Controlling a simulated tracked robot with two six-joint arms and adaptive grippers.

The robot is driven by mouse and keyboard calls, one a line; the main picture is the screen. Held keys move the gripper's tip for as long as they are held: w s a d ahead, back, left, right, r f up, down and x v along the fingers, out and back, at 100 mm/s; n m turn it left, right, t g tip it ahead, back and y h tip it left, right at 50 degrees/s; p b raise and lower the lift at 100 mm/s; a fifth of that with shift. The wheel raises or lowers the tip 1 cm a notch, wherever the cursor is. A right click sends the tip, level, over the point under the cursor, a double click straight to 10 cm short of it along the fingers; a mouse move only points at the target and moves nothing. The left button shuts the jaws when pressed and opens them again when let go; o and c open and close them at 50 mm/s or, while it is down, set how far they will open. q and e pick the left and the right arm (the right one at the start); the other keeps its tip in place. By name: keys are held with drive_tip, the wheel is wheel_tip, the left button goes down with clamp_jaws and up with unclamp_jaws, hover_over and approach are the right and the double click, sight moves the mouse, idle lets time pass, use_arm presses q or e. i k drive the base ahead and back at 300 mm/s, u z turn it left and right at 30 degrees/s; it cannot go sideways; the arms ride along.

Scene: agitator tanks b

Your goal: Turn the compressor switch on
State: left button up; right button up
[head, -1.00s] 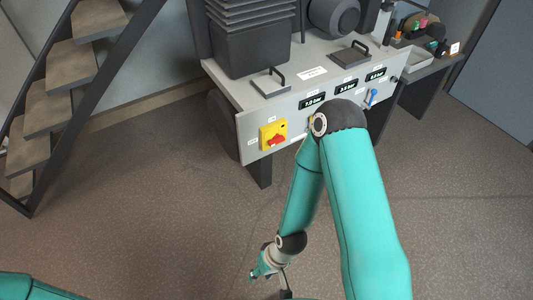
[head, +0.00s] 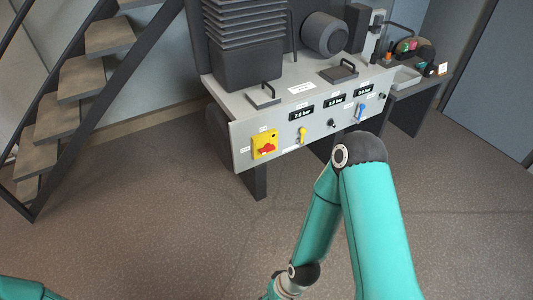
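The compressor switch is a red rotary knob (head: 266,149) on a yellow plate (head: 260,138), at the left end of the grey compressor panel (head: 242,155) in the head view. The small labels beside it are too small to read. My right arm crosses the lower right of the picture, well apart from the switch. Its gripper is below the lower picture edge. Only a bit of my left arm shows at the lower left corner; its gripper is out of the picture.
A yellow lever (head: 302,136) and a blue lever (head: 360,113) are on the same panel, below several pressure displays (head: 302,114). A staircase (head: 88,75) stands at the left. A side table (head: 419,86) with small objects is at the right. The floor (head: 150,220) before the panel is clear.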

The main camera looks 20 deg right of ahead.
sight(266, 148)
drive_tip(key=z, duration=0.2)
drive_tip(key=i, duration=0.95)
drive_tip(key=u, duration=0.25)
